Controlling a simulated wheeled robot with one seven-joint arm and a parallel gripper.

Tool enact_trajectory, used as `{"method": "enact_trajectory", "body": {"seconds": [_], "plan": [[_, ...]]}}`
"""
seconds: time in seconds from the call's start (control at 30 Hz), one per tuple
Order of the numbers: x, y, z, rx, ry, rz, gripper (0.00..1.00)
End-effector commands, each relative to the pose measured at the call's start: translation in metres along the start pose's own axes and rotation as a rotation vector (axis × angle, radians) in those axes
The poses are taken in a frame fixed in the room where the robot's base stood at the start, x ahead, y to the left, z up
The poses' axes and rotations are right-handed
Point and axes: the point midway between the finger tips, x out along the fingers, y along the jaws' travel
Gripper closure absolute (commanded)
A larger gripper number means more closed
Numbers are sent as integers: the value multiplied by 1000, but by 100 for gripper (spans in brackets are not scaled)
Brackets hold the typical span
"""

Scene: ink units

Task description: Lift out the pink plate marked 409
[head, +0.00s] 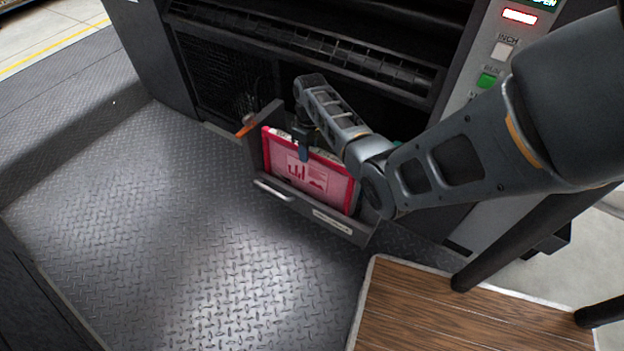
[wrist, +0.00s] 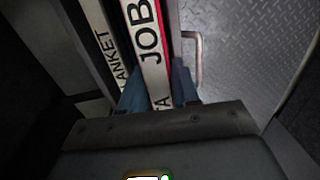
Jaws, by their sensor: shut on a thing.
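The pink plate (head: 300,175) stands upright in a dark tray at the foot of the machine, its face showing a pale printed pattern. No number 409 can be read on it. In the wrist view its white top edge (wrist: 150,45), lettered "JOB", lies between my blue fingertips, with a pink strip along its right side. My gripper (head: 303,150) is shut on this top edge; it also shows in the wrist view (wrist: 160,92). The plate's lower part is hidden behind the tray's front wall.
The tray (head: 350,230) has a handle (head: 272,190) in front and an orange piece (head: 246,125) at its left corner. A second edge lettered "BLANKET" (wrist: 108,45) stands beside the plate. A wooden surface (head: 440,310) lies at lower right. The tread-plate floor (head: 150,210) is clear.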

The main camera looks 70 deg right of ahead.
Motion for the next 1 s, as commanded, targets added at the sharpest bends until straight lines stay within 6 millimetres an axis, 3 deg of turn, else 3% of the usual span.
{"method": "enact_trajectory", "body": {"seconds": [0.17,0.47,1.0], "plan": [[0,0,0,0,0,0,100],[-7,0,0,0,1,1,100],[-64,-6,0,-1,1,0,100]]}}
